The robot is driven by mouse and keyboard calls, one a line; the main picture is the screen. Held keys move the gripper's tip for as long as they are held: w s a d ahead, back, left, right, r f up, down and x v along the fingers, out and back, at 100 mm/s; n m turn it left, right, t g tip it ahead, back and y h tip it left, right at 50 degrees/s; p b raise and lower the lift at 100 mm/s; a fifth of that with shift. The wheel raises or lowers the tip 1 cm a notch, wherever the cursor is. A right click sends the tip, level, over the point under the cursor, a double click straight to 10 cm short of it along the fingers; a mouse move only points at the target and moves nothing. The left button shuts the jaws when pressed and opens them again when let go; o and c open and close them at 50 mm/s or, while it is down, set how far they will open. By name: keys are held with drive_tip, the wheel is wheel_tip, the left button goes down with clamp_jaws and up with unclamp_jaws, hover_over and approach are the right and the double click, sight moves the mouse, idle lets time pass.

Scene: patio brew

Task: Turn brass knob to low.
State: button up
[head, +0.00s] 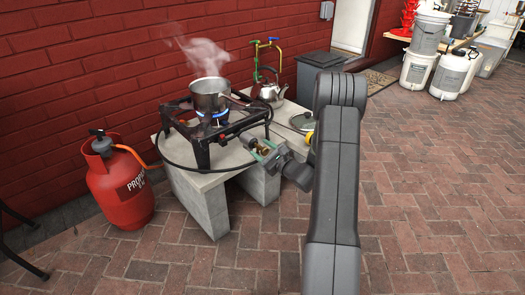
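The brass knob (263,150) shows as a small gold-brown piece at the front right of the black burner stand (202,152). A gap seems to show between fingers and knob, but contact is too small to be sure of. The knob's setting cannot be read. A blue flame (213,115) burns under a steaming metal pot (210,95) on the stand.
A red propane tank (120,185) stands left, with an orange hose. A kettle (270,92) stands behind, near a tap pipe (256,60). A lidded pan (302,122) is partly hidden by my arm. Black tubing (180,165) loops along the slab. Brick paving at right is clear.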

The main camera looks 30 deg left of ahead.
drive_tip(key=p+v, duration=0.3)
drive_tip(key=v, duration=1)
drive_tip(key=shift+d, duration=0.35)
drive_tip(key=shift+s, duration=0.1)
drive_tip(key=b+x, duration=0.3)
drive_tip(key=x, duration=1)
drive_tip(key=shift+a+f, duration=0.1)
drive_tip(key=shift+a, duration=0.15)
drive_tip(key=shift+a+r, duration=0.2)
drive_tip(key=shift+m+p, duration=0.3)
drive_tip(key=shift+p, duration=0.3)
drive_tip(key=shift+f+b, duration=0.25)
drive_tip(key=shift+b, duration=0.2)
